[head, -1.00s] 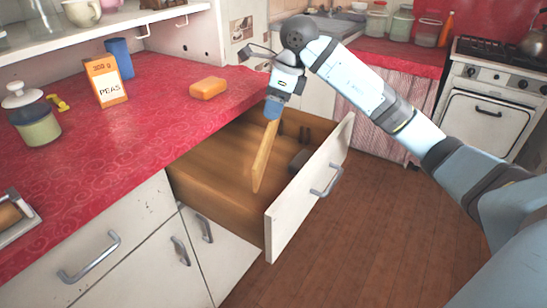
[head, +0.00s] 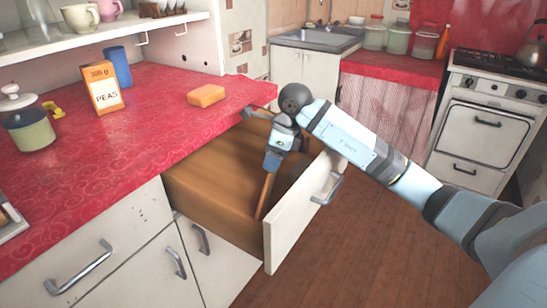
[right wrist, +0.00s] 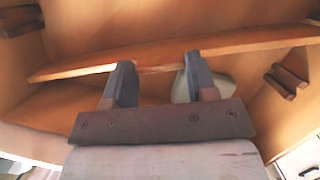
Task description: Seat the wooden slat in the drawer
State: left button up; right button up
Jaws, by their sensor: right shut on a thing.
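My right gripper (head: 271,165) is shut on the wooden slat (head: 264,194) and reaches down into the open drawer (head: 211,188). In the head view the slat stands on edge, slightly tilted, its near end close to the white drawer front. In the right wrist view the slat (right wrist: 250,45) runs across the picture between the fingertips (right wrist: 157,69). Pairs of dark cleats show on the drawer walls at right (right wrist: 287,80) and left (right wrist: 18,20). The slat's visible left end looks apart from the left pair. My left gripper is out of view.
The red counter (head: 165,125) overhangs the drawer's back left. A pale rounded object (right wrist: 212,86) shows behind a finger. Brown floor is clear at right.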

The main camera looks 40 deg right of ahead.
jog(key=shift+f, duration=0.15)
jog(key=o, duration=1.2)
pick_arm(q)
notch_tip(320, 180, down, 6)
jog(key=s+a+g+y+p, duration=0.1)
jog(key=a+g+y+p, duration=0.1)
jog(key=shift+p, duration=0.35)
pick_arm(e)
jog(key=v, duration=1.2)
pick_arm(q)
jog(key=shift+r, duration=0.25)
